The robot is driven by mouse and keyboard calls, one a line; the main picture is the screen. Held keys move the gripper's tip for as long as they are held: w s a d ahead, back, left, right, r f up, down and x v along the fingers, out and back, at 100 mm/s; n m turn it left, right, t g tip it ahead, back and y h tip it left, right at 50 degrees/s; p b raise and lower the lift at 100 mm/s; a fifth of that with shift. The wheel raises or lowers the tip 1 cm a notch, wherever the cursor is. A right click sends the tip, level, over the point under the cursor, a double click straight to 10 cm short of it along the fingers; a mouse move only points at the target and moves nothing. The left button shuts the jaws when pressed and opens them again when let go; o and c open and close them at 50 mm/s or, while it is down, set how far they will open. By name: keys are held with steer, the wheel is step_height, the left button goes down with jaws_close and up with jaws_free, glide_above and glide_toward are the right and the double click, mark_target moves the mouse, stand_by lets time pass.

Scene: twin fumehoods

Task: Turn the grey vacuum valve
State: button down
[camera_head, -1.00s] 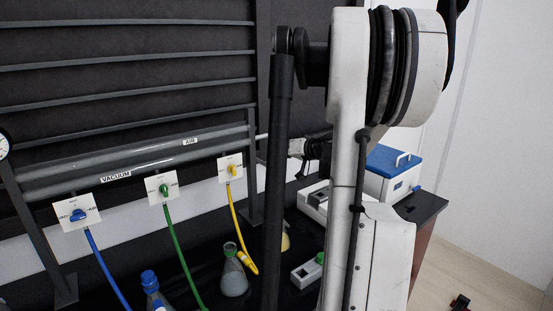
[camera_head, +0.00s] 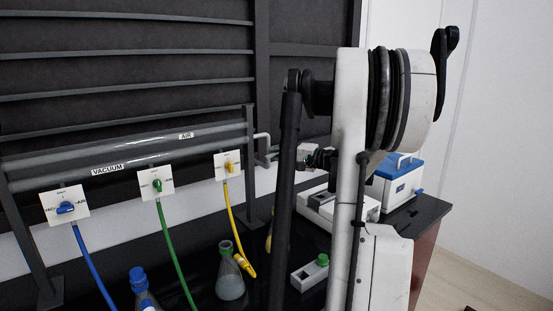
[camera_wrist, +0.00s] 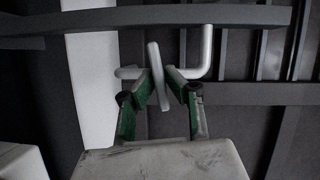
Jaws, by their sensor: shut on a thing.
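In the wrist view, my gripper (camera_wrist: 160,86) has its two green-padded fingers closed on a thin grey lever (camera_wrist: 154,55), the grey vacuum valve's handle as far as I can tell. The lever stands slightly tilted between the fingers, in front of a pale bent pipe (camera_wrist: 207,50). In the head view, the bent pipe (camera_head: 265,145) shows at the right end of the rails, but the lever cannot be made out. My arm hides part of the area, and only part of my gripper (camera_head: 320,158) shows beside it.
Blue (camera_head: 65,208), green (camera_head: 157,185) and yellow (camera_head: 230,167) valves with hoses sit on white plates left of my arm. A flask (camera_head: 230,285) and a blue-lidded box (camera_head: 399,182) stand on the black bench. A dark bar (camera_wrist: 240,15) crosses above my gripper in the wrist view.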

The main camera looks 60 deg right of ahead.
steer(key=shift+f+m+b, duration=0.1)
steer(key=shift+m+b, duration=0.25)
steer(key=shift+m, duration=0.25)
steer(key=shift+t, duration=0.3)
steer(key=c, duration=1.8)
jaws_free()
steer(key=shift+s, duration=0.1)
steer(key=s, duration=1.2)
steer(key=shift+d, duration=0.3)
steer(key=shift+w+a, duration=0.1)
